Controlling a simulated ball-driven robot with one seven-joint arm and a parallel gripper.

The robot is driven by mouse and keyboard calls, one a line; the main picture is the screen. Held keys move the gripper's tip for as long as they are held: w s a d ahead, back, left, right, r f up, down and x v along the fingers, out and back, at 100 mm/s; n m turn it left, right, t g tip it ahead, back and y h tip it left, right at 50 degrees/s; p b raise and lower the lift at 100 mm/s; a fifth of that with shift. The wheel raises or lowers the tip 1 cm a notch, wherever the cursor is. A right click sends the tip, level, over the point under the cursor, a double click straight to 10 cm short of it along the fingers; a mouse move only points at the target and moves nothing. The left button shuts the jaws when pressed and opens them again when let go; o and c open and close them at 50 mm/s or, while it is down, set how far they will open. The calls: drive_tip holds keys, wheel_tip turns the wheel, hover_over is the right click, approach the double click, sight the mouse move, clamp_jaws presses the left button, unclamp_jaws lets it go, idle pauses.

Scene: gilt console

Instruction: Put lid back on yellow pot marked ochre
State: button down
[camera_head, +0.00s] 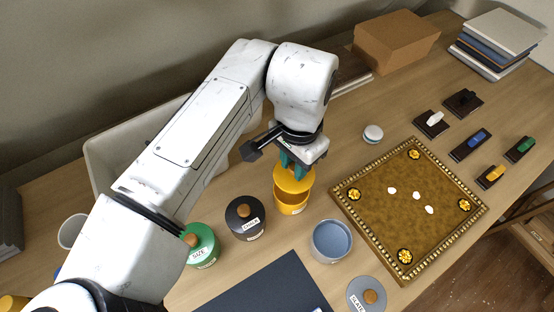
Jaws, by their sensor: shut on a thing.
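The yellow pot (291,207) stands on the table at the middle of the view, with a white label on its front too small to read. My gripper (292,164), with teal fingers, points down above it and is shut on the yellow lid (295,183). The lid is over the pot's mouth, with the pot's dark inside showing below its front edge, so it is not seated. The lid's knob is hidden between the fingers.
Close by stand a black lidded pot (245,220), a green lidded pot (203,246) and an open blue-grey pot (331,242). A grey lid (367,294) marked slate lies in front. A gilt-edged panel (440,215) lies right; a white bin (108,153) stands behind my arm.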

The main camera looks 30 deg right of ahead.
drive_tip(key=shift+f+b, duration=1.9)
drive_tip(key=shift+f, duration=0.25)
drive_tip(key=shift+f+b, duration=0.4)
drive_tip(key=shift+f, duration=0.45)
drive_tip(key=shift+a+p, duration=0.1)
drive_tip(key=shift+p, duration=0.3)
drive_tip(key=shift+f, duration=0.2)
idle(0.5)
drive_tip(key=shift+c, duration=1.7)
unclamp_jaws()
drive_tip(key=shift+r+p, duration=0.15)
drive_tip(key=shift+p, duration=0.2)
